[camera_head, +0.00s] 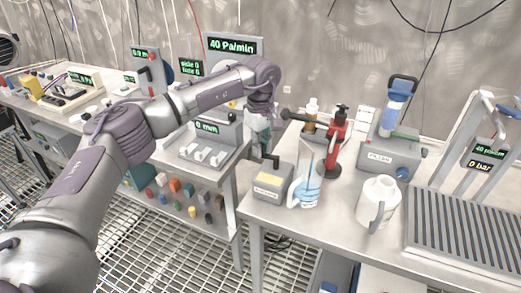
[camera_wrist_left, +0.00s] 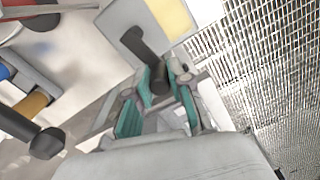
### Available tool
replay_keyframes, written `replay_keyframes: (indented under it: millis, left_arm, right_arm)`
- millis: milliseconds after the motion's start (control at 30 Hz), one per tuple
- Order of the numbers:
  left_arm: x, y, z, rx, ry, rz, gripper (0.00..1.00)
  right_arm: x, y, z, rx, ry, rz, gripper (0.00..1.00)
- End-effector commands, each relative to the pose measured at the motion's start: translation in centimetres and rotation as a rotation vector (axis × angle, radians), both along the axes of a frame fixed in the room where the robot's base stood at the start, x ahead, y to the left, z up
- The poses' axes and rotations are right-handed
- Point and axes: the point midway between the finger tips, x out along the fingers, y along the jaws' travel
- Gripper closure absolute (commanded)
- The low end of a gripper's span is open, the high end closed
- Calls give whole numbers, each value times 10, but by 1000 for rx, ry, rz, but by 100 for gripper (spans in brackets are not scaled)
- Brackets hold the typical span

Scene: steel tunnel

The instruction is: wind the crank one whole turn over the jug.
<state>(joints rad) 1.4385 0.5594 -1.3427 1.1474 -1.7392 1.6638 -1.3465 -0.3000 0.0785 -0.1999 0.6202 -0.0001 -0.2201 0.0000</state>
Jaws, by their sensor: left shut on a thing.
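A small grey box (camera_head: 270,184) with a yellow label stands near the left edge of the right-hand table. A black crank handle (camera_head: 269,160) rises from it. A white jug (camera_head: 378,203) stands further right. My right gripper is not in view.
A red stand (camera_head: 337,142) with a black arm and a brown bottle are behind the clear jug. A grey device with a blue cylinder (camera_head: 393,120) stands at the back. A ribbed tray (camera_head: 465,240) fills the right. A gap separates the tables.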

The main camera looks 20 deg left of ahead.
Motion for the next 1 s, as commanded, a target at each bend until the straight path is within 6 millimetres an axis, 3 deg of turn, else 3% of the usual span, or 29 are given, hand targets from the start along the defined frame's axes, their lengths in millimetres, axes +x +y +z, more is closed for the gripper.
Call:
replay_keyframes:
  millis: [400, 1000]
  left_arm:
    - [10, 0, 2, -1, -4, -211, 100]
    - [12, 0, 2, -1, -4, -249, 100]
  right_arm:
    - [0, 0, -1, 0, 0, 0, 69]
    - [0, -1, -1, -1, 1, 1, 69]
